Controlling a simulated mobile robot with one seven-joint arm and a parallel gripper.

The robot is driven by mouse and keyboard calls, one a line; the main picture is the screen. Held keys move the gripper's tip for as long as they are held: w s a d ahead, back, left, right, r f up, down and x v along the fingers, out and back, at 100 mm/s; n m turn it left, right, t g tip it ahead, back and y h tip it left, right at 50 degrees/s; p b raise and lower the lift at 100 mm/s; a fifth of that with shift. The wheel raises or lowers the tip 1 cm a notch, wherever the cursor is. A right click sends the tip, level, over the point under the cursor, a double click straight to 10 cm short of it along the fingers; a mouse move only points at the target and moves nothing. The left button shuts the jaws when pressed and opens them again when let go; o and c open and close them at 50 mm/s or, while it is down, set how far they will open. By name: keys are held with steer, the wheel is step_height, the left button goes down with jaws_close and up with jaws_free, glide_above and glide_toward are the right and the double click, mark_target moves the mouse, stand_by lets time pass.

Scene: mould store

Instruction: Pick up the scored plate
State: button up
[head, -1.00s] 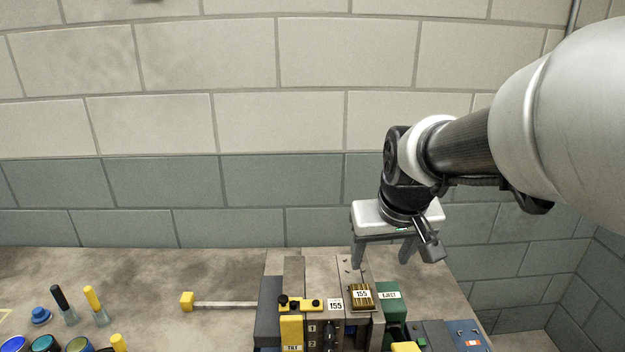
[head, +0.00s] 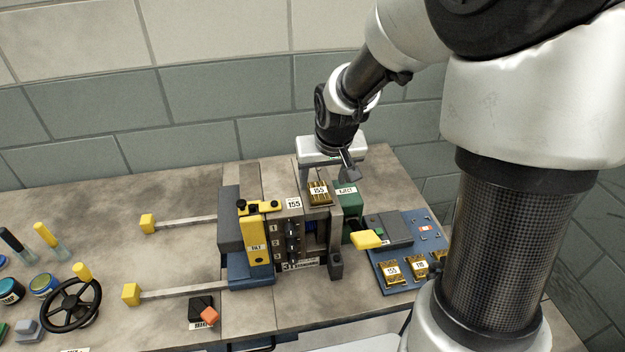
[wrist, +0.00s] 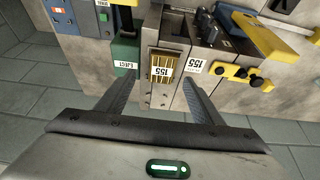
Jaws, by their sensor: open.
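A ribbed brass plate labelled 155 (head: 319,197) sits on top of the grey mould machine (head: 340,215). I take it for the scored plate; the wrist view also shows this plate (wrist: 153,62), with grooves across its face. My gripper (head: 328,183) is open and empty behind and above the plate. In the wrist view my gripper's fingers (wrist: 160,84) point toward the machine with the plate ahead, roughly between them. I see no contact with the plate. Part of the far finger is hidden in the head view.
A green EJECT block (head: 348,199) stands close right of the plate, with a yellow handle (head: 366,240) in front. A yellow clamp (head: 254,240) is at left. A blue panel (head: 400,283) at right holds more brass plates, labelled 155 (head: 392,272) and 110 (head: 419,266). The wall is close behind.

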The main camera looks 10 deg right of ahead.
mark_target(319, 191)
steer(key=x, duration=0.5)
steer(key=shift+s+a+b, duration=0.1)
steer(key=shift+a+b, duration=0.1)
steer(key=shift+b, duration=0.1)
steer(key=shift+r, duration=0.1)
steer(key=c, duration=1.5)
